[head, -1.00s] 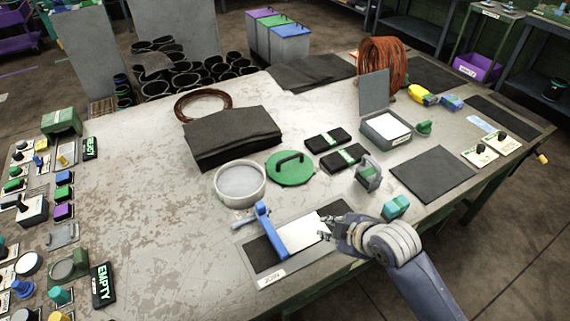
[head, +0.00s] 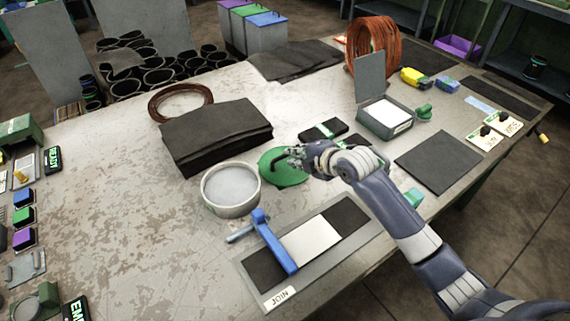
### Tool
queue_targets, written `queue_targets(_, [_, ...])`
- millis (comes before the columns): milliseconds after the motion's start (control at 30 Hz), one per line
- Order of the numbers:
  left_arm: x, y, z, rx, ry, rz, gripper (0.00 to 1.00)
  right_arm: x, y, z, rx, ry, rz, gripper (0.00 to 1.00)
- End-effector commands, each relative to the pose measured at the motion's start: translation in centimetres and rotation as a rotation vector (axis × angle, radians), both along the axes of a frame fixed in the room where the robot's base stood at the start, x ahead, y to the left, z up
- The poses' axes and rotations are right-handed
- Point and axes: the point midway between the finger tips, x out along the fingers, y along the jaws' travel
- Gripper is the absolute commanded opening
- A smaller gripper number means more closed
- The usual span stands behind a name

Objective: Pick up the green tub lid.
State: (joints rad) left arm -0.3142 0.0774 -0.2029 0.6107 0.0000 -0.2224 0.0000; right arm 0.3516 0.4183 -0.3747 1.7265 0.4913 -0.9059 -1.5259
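The green tub lid (head: 272,173) lies flat on the workbench, just right of and behind the round white tub (head: 231,187). Its right part and most of its dark handle are hidden by my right gripper. My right gripper (head: 296,159) reaches in from the lower right, with its fingertips at or just above the lid around the handle. The frame does not show clearly whether the fingers are open or closed, or whether they touch the handle. My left gripper is not in view.
A stack of dark rubber sheets (head: 215,135) lies behind the tub. A blue-barred joining board (head: 321,218) is in front. A grey open box (head: 386,119) and a dark mat (head: 438,160) are to the right. The bench's left middle is clear.

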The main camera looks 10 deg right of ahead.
Motion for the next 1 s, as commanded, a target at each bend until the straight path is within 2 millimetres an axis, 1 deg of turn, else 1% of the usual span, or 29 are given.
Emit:
queue_targets(133, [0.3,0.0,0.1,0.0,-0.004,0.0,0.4,0.4,0.3,-0.4,0.0,0.001,-0.001,0.16])
queue_targets(267, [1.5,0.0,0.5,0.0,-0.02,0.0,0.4,1.2,1.1,-1.1,0.003,0.004,-0.001,0.16])
queue_targets(433, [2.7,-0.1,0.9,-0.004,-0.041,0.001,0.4,2.8,1.9,-2.3,0.003,0.001,-0.002,0.16])
queue_targets(600, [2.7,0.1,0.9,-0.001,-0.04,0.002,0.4,3.7,2.3,-3.1,0.002,0.001,-0.001,0.16])
queue_targets(867, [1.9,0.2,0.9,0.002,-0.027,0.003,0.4,3.9,2.3,-3.3,-0.001,0.0,-0.001,0.16])
queue_targets(900, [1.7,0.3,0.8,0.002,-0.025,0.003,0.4,3.9,2.3,-3.3,-0.001,0.0,-0.001,0.14])
queue_targets(967, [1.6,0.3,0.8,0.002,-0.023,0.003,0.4,3.9,2.3,-3.3,-0.001,0.001,-0.001,0.0])
queue_targets(1000, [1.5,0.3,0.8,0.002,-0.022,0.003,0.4,3.9,2.3,-3.3,-0.001,0.001,-0.001,0.0])
